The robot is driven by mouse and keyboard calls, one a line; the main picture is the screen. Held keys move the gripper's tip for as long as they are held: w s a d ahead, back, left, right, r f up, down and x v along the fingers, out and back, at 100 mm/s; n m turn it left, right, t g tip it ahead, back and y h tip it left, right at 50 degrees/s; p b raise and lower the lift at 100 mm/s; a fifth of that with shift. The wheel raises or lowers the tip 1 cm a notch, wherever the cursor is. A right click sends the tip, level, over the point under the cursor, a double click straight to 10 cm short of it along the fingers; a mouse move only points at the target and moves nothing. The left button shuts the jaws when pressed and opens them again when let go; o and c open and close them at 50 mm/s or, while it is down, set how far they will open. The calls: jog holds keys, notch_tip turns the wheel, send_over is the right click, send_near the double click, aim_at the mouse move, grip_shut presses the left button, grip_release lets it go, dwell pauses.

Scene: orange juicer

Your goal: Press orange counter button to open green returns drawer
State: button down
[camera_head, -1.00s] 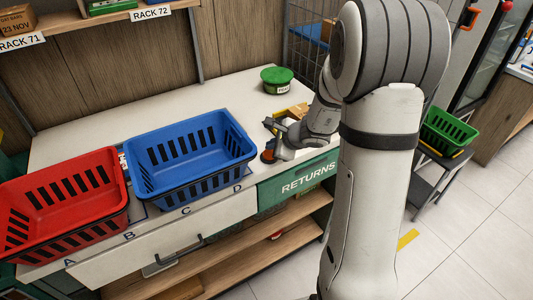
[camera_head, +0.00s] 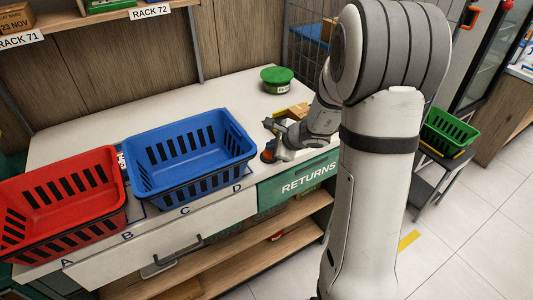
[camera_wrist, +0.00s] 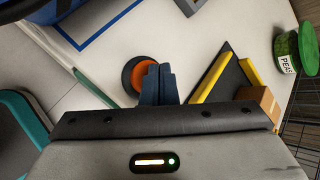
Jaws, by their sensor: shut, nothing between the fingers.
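The orange button (camera_wrist: 143,76), set in a dark round ring, sits on the white counter. In the wrist view the dark fingers of my gripper (camera_wrist: 158,72) are together and empty, and they cover the right part of the button. I cannot tell whether they touch it. In the head view the button (camera_head: 267,155) shows just below and left of my gripper (camera_head: 272,132). The green RETURNS drawer front (camera_head: 297,180) lies below the counter edge and looks flush with the counter; my arm hides its right end.
A blue basket (camera_head: 190,187) and a red basket (camera_head: 65,245) stand on the counter to the left. A yellow-edged dark tray (camera_wrist: 222,78) and a green-lidded tub (camera_wrist: 287,46) are right of my gripper. A green basket (camera_head: 448,131) stands on a stool at right.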

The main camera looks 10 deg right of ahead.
jog(key=shift+f+b, duration=0.55)
jog(key=shift+b, duration=0.15)
dwell(0.5)
dwell(0.4)
jog(key=shift+r+p, duration=0.7)
jog(key=shift+r, duration=0.3)
notch_tip(320, 180, up, 5)
jog(key=p, duration=0.4)
dwell(0.5)
